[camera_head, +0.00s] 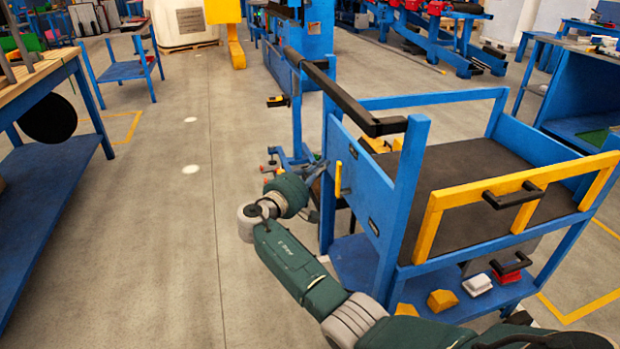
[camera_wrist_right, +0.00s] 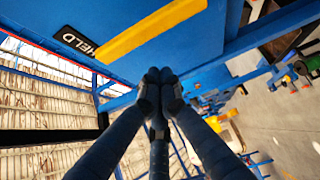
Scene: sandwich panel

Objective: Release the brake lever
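The brake lever (camera_head: 338,179) is a short yellow bar on the blue side panel of the cart (camera_head: 412,195), standing nearly upright in the head view. In the right wrist view the yellow lever (camera_wrist_right: 152,28) crosses the top of the picture, beside a black label (camera_wrist_right: 75,41) reading "HELD". My right gripper (camera_head: 317,172) is just left of that panel, small and partly hard to make out. In the wrist view the right gripper's (camera_wrist_right: 160,76) fingertips are together, with nothing seen between them. They appear below the lever, apart from it. My left gripper is not in view.
The cart has a black push handle (camera_head: 352,108), a dark top deck and a yellow gate (camera_head: 520,200). Yellow, white and red pieces lie on its lower shelf. A workbench (camera_head: 40,170) stands at left. The grey floor (camera_head: 170,240) between bench and cart is clear.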

